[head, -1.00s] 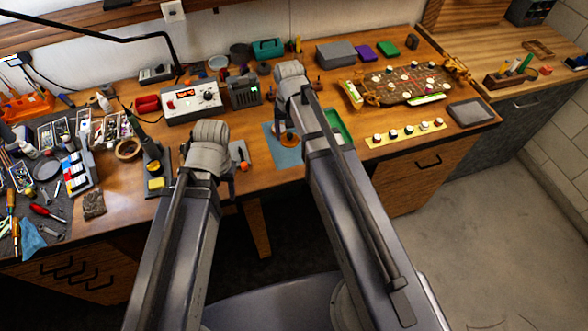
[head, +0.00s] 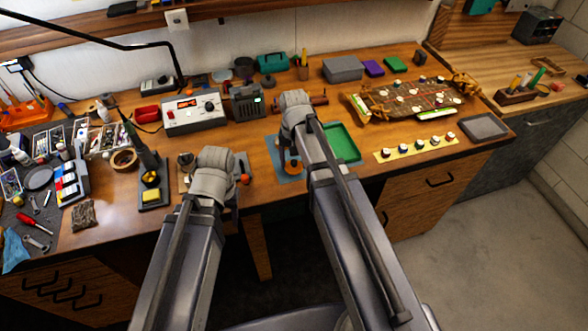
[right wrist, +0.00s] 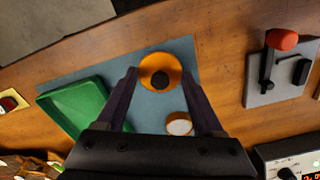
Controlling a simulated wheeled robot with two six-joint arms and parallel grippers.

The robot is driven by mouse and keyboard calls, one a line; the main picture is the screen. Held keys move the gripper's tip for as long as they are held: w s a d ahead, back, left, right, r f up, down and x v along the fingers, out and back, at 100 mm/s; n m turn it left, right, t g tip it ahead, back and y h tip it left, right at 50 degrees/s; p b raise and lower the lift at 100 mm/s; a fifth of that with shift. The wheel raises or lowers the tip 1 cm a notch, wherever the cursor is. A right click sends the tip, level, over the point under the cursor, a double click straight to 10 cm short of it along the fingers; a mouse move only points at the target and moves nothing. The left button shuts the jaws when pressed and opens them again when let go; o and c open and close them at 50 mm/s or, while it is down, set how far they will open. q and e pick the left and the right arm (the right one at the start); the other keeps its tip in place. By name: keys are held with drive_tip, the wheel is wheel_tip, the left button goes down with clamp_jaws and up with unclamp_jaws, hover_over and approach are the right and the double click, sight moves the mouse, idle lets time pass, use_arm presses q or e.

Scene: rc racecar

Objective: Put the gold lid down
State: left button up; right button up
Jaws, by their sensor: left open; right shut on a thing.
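The gold lid (right wrist: 147,72), a round orange-gold disc with a dark centre, is between the fingertips of my right gripper (right wrist: 161,76) in the right wrist view. The gripper is shut on it. In the head view the lid (head: 293,168) shows just in front of my right wrist, over the blue mat (head: 282,146). I cannot tell whether it touches the mat. A small round white piece with a gold rim (right wrist: 179,124) lies between the fingers, further back on the mat. My left gripper (head: 200,172) is open over a grey board at the front edge; its wrist hides most of the jaws.
A yellow strip with several small pots (head: 415,147) is further right. A power supply (head: 193,112) and a dark grey box (head: 247,103) stand behind.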

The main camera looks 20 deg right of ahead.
sight(294, 161)
drive_tip(key=shift+f+b, duration=1)
drive_tip(key=shift+f, duration=0.45)
drive_tip(key=shift+f, duration=0.15)
drive_tip(key=o, duration=1.3)
wheel_tip(294, 161, up, 12)
drive_tip(key=p, duration=1.2)
drive_tip(key=shift+r, duration=0.2)
drive_tip(key=s+a+n, duration=0.2)
drive_tip(key=s+a, duration=0.1)
drive_tip(key=s, duration=0.1)
drive_tip(key=s+a+n, duration=0.3)
drive_tip(key=s+a, duration=0.1)
drive_tip(key=s, duration=0.1)
drive_tip(key=s+a+n+h, duration=0.1)
drive_tip(key=s+a+n, duration=0.1)
drive_tip(key=s, duration=0.3)
drive_tip(key=shift+s+a+n, duration=0.15)
drive_tip(key=shift+a+n, duration=0.25)
drive_tip(key=shift+a, duration=0.35)
